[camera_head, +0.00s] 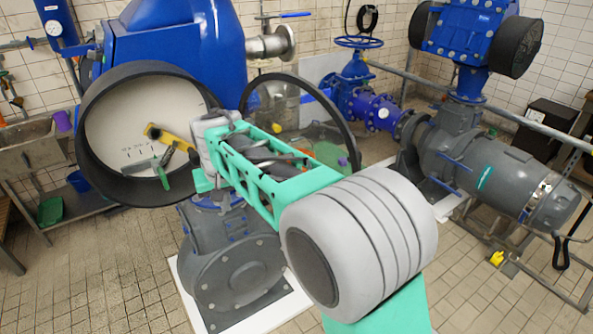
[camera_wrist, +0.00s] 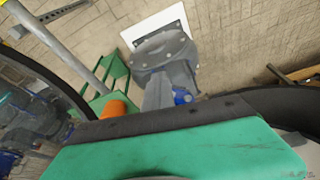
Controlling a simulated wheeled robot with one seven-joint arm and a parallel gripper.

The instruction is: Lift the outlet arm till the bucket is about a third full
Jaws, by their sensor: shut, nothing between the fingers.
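A small blue bucket-like vessel (camera_head: 80,181) stands at the left in the head view, beside the sink bench; how full it is does not show. A yellow bar (camera_head: 166,137) shows in front of the white inside of a large dark round casing; I cannot tell whether it is the outlet arm. My arm reaches away from the camera towards that casing and hides what lies behind it. My gripper (camera_wrist: 180,140) fills the bottom of the wrist view as a green block with a dark edge. It is shut and empty.
A dark round casing (camera_head: 88,130) and a round clear-faced one (camera_head: 345,120) flank my arm. A grey pump (camera_head: 230,265) stands below it. More pumps and blue pipes (camera_head: 375,105) fill the back and right. A sink (camera_head: 28,145) is at left. Tiled floor (camera_head: 110,270) is open at lower left.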

